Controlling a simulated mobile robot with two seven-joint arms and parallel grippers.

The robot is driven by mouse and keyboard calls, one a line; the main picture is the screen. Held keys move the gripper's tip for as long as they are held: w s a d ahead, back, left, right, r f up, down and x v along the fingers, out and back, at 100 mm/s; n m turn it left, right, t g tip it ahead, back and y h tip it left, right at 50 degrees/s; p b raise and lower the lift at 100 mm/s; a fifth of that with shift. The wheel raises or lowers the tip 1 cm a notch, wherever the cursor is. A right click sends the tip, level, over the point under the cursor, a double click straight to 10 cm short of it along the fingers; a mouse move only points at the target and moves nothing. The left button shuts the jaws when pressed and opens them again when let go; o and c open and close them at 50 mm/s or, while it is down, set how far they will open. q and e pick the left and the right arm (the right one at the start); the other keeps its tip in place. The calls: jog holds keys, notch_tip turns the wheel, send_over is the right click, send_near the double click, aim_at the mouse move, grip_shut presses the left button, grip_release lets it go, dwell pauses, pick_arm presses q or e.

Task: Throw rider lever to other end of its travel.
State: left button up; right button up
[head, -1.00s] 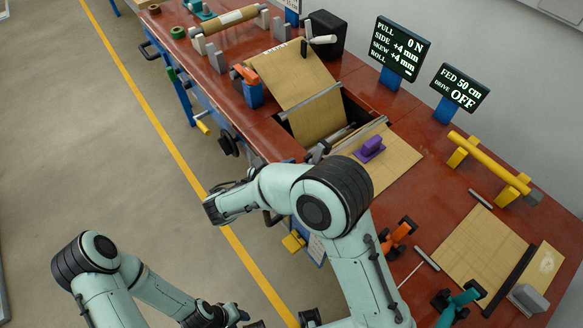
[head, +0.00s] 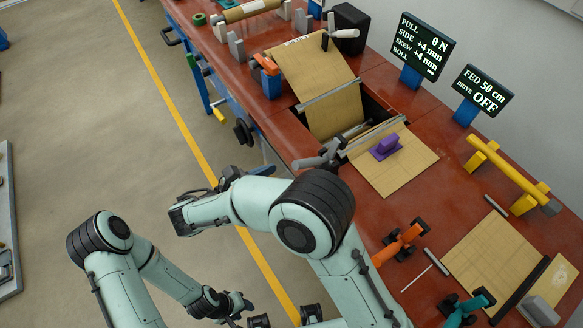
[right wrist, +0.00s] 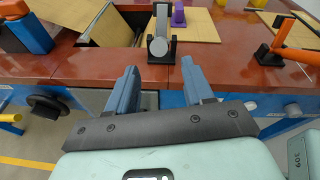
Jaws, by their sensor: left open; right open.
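A grey lever (head: 318,158) with a round end stands in a black bracket at the bench's front edge, beside the roller opening. I take it for the rider lever, though no label shows. In the right wrist view the lever (right wrist: 158,46) stands upright, its round end facing me. My right gripper (right wrist: 161,76) is open and empty, a little short of the bench edge, with the lever beyond the gap between its fingers. In the head view my right forearm partly hides that gripper. My left gripper (head: 243,309) is open, low over the floor in front of the bench.
An orange lever (head: 402,242) and a teal lever (head: 466,306) stand along the bench front. A purple block (head: 387,145) sits on the tan sheet (head: 405,172). An orange-topped blue block (head: 270,80) stands farther along. The floor (head: 90,165) left of the bench is clear.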

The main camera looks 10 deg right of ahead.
jog(key=shift+v, duration=1.55)
